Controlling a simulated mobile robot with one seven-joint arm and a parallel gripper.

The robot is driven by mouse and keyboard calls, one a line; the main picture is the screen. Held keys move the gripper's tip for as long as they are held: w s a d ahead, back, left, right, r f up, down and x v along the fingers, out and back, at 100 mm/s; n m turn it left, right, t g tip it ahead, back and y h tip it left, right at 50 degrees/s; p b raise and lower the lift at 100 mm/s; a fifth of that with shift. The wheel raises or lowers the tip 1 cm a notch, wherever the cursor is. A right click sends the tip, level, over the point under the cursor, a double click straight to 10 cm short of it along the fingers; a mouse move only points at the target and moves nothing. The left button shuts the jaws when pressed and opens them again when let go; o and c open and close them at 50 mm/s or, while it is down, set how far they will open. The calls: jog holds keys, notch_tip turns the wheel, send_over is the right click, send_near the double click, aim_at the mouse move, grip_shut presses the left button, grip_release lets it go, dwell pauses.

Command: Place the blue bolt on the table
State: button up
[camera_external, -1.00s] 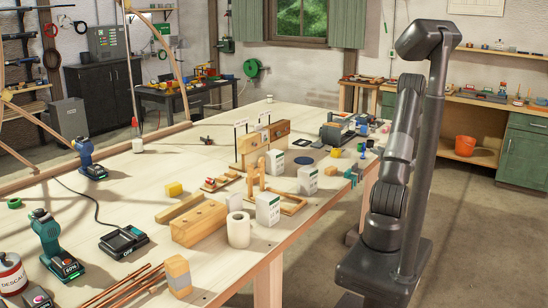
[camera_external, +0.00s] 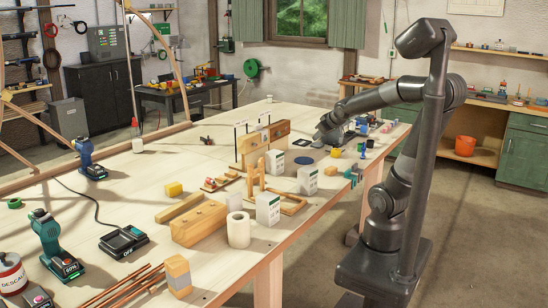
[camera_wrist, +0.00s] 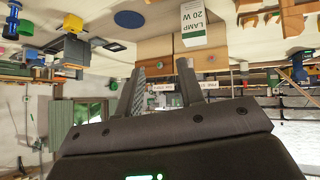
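A small upright blue piece that looks like the blue bolt (camera_external: 362,152) stands near the table's right edge, beside a yellow piece. In the wrist view a blue, bolt-shaped thing (camera_wrist: 11,24) shows at the upper left edge, upside down in the picture. The wooden table (camera_external: 200,160) carries it. My gripper (camera_external: 323,136) hangs over the far right part of the table, to the left of the bolt. In the wrist view my gripper (camera_wrist: 158,82) has its two fingers apart with nothing held between them. Its fingertips are hard to make out in the external view.
A dark blue disc (camera_external: 312,152) lies flat on the table. A vise (camera_external: 352,174) sits at the right edge. Free tabletop shows at the far left and middle.

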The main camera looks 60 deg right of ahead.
jog(key=s+a+n+g+y, duration=0.2)
jog(key=s+a+y, duration=0.2)
jog(key=s+a, duration=0.7)
jog(key=a, duration=0.4)
jog(key=shift+s+n+g, duration=0.15)
jog(key=shift+n+g, duration=0.15)
jog(key=shift+o, duration=0.5)
